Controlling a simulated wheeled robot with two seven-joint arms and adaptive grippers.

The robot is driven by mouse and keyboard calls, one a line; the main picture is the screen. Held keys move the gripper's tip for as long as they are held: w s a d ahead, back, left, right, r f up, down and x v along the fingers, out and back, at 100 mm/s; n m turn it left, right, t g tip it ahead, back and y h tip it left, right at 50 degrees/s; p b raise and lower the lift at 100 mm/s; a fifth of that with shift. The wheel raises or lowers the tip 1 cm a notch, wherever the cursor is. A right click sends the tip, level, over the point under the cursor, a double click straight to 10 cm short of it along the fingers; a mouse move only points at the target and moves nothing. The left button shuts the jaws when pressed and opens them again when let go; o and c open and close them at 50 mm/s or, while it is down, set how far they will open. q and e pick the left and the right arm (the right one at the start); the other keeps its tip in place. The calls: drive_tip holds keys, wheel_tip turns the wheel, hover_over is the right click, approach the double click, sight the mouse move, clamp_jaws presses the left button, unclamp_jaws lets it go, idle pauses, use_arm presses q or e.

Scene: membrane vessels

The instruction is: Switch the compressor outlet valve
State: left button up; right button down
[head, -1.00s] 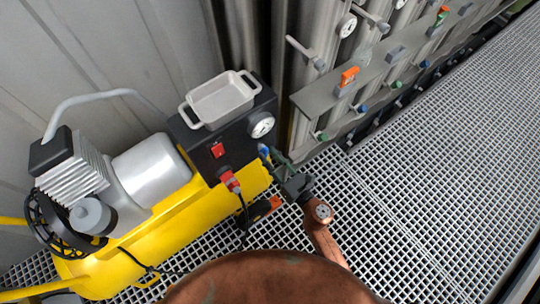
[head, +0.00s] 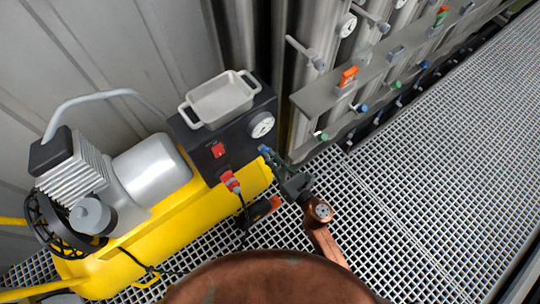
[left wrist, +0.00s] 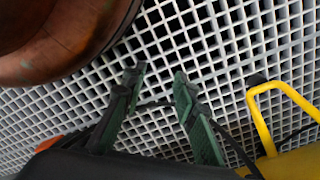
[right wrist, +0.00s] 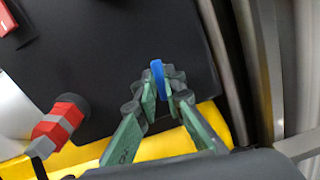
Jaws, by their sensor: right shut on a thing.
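The compressor outlet valve has a blue handle (right wrist: 157,78) on the front of the black panel, seen edge-on in the right wrist view. In the head view the blue handle (head: 265,150) is small, below the white gauge. My right gripper (head: 271,157) reaches it from the lower right. In the right wrist view the green fingers of my right gripper (right wrist: 161,88) are shut on the blue handle, one finger on each side. My left gripper (left wrist: 157,75) is open and empty above the grating in the left wrist view.
The yellow compressor (head: 165,225) carries a silver motor and a grey tray (head: 220,98) on the black box. A red plug (head: 230,181) with a cable is left of the valve. A pipe rack with several valves (head: 347,76) stands behind. The grating (head: 430,180) at right is clear.

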use_arm(q)
drive_tip(key=s+a+f+p, duration=0.2)
drive_tip(key=s+f+p, duration=0.5)
drive_tip(key=s, duration=0.8)
drive_tip(key=shift+a+f+m, duration=0.2)
drive_tip(key=shift+f+m, duration=0.1)
drive_tip(key=shift+f, duration=1.3)
use_arm(e)
drive_tip(key=shift+w+d+f+m, duration=0.1)
drive_tip(key=shift+f+m, duration=0.05)
drive_tip(key=shift+m, duration=3.9)
drive_tip(key=shift+w+d+f+m, duration=0.1)
drive_tip(key=shift+f+m, duration=0.05)
drive_tip(key=shift+m, duration=3.9)
drive_tip(key=c, duration=2)
unclamp_jaws()
use_arm(q)
drive_tip(key=shift+w, duration=0.1)
use_arm(e)
drive_tip(key=shift+s+d, duration=0.1)
drive_tip(key=shift+s, duration=0.05)
